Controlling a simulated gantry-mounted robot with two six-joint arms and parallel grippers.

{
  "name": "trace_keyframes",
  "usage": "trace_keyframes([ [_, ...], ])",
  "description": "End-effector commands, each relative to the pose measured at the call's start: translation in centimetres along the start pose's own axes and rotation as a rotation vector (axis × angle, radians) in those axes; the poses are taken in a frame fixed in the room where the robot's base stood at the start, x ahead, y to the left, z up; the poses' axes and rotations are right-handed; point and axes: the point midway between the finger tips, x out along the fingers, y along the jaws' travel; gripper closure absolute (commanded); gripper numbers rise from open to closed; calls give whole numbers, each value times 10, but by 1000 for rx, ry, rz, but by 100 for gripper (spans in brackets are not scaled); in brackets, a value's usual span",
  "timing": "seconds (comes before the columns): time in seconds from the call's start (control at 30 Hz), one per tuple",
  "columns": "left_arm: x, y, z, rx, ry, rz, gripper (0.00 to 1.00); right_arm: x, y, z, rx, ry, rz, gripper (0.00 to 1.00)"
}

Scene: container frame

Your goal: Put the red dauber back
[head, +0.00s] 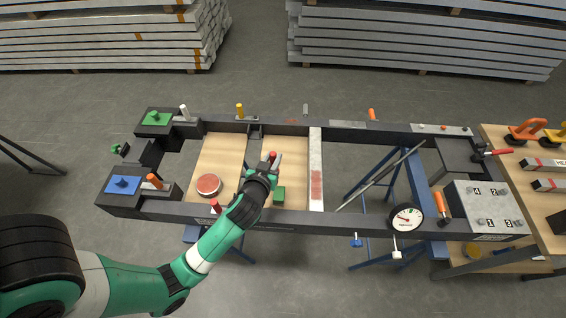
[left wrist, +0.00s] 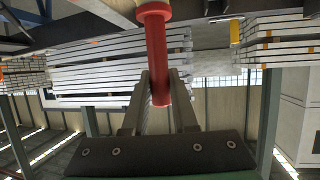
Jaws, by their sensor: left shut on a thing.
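My left gripper (head: 269,167) is shut on the red dauber (head: 273,156) above the wooden boards inside the dark frame. A round red pad or tin (head: 208,184) sits on the left wooden board, apart from the gripper. A red patch (head: 316,185) shows on the pale crossbar to the right. My right gripper is not in view.
The dark frame (head: 360,222) carries upright handles, including a white one (head: 184,113) and a yellow one (head: 239,111). A round gauge (head: 406,218) and a numbered box (head: 487,206) stand at the right.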

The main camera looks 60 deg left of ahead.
Motion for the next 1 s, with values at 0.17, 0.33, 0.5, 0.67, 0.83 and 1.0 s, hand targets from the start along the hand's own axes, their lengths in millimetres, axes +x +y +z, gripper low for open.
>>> trace_keyframes([
  [0.17, 59, -6, 6, -3, 1, -4, 100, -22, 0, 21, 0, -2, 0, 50],
  [0.33, 107, -9, 26, 0, -2, -2, 100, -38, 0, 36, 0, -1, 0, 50],
  [0.5, 131, -10, 37, 1, 0, 0, 100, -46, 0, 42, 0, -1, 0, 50],
  [0.67, 134, -10, 36, 1, 1, 1, 100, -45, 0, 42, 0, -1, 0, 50],
  [0.83, 148, -11, 58, 1, -2, 1, 100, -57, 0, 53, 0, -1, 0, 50],
  [1.0, 153, -11, 70, 1, 0, 1, 100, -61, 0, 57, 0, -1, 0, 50],
])
